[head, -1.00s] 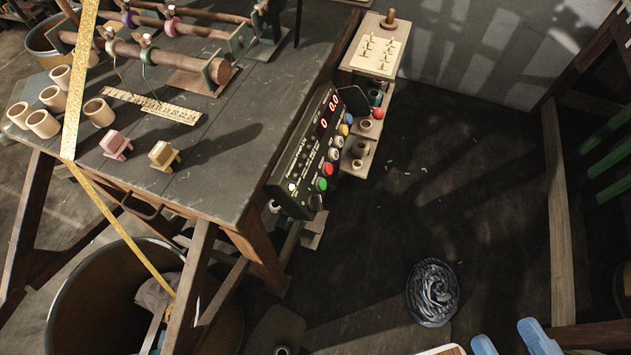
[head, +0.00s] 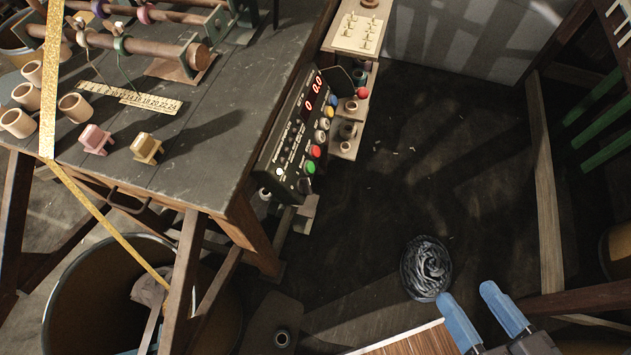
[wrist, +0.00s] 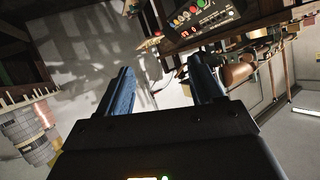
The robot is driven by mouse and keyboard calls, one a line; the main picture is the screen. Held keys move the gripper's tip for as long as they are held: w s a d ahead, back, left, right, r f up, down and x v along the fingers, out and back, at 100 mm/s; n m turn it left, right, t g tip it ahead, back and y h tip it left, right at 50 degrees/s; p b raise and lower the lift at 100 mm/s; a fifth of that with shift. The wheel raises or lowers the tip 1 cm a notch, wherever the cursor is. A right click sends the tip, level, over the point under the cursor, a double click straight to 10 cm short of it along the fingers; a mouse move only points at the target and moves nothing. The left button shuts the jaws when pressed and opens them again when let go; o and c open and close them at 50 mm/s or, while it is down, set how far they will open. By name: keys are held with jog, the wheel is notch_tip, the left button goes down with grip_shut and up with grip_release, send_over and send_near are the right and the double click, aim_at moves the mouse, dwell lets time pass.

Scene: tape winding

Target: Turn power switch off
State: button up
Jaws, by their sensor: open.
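The control panel (head: 291,135) is a dark box on the side of the workbench, with red lit digits reading zeros. It has a column of coloured buttons, including a red button (head: 315,151) and a green button (head: 310,167). A black knob or switch (head: 304,186) sits at its lower end; which part is the power switch I cannot tell for sure. My gripper (head: 467,294) has blue fingers, spread apart and empty, well to the lower right of the panel. In the wrist view the panel (wrist: 203,20) shows beyond the fingertips, at the top.
The workbench (head: 215,150) holds winding rods, wooden cups, a ruler and small pink and yellow blocks. A shelf with a pegboard (head: 357,32) stands behind the panel. A dark coiled heap (head: 426,268) lies on the floor near my gripper. The floor between gripper and panel is mostly clear.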

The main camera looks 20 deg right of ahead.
jog(key=w+f+m+g+y, duration=0.1)
jog(key=w+f+m+g, duration=0.2)
jog(key=f, duration=0.5)
jog(key=w+f+m+g+y, duration=0.1)
jog(key=w+f+m, duration=0.1)
jog(key=w+f, duration=0.35)
jog(key=m+g+y+b, duration=0.35)
jog(key=g+y, duration=0.25)
jog(key=y, duration=0.7)
send_near(309, 185)
jog(key=f, duration=0.1)
jog(key=shift+t, duration=0.3)
jog(key=shift+x, duration=3.9)
jog(key=shift+p, duration=0.3)
jog(key=c, duration=1.1)
